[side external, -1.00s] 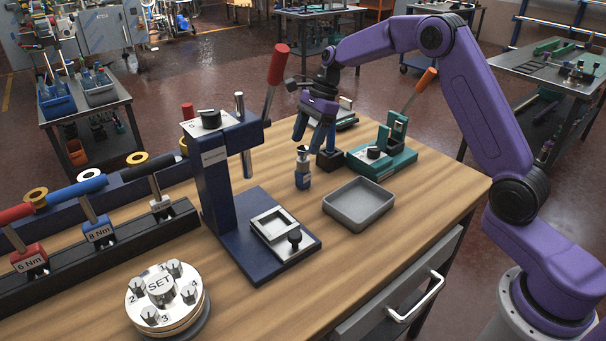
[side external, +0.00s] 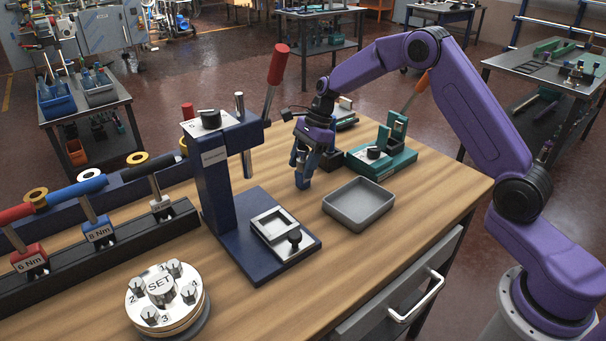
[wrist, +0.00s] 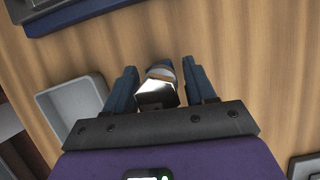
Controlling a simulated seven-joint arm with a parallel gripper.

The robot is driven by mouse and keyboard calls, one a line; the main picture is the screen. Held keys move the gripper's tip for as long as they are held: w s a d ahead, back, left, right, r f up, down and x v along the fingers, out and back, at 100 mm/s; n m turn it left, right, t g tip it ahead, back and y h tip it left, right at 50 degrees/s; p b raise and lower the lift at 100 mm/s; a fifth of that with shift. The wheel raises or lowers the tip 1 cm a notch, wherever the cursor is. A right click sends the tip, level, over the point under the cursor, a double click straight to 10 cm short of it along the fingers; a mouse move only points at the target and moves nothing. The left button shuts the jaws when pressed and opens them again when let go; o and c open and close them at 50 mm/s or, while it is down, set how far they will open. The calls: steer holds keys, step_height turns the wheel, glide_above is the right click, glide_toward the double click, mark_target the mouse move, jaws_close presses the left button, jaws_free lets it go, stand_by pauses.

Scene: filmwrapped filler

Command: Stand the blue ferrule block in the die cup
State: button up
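The blue ferrule block (wrist: 157,92), with a bright metal top, stands on the wooden table between my gripper's two blue fingers. In the side view the fingers mostly hide it. My gripper (side external: 303,171) points down around the block. In the wrist view my gripper (wrist: 160,78) is open, with a gap between each finger and the block. A silver square-rimmed cup, which looks like the die cup (side external: 258,229), sits on the base of the dark blue press (side external: 216,190), left of and nearer the camera than my gripper. It looks empty.
A grey tray (side external: 359,225) lies right of the press; it also shows in the wrist view (wrist: 48,98). A green fixture (side external: 384,160) and a small dark block stand behind. The press's red-handled lever (side external: 278,64) rises near my arm.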

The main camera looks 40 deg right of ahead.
steer(key=c, duration=0.8)
steer(key=shift+c, duration=0.2)
steer(key=shift+r, duration=0.15)
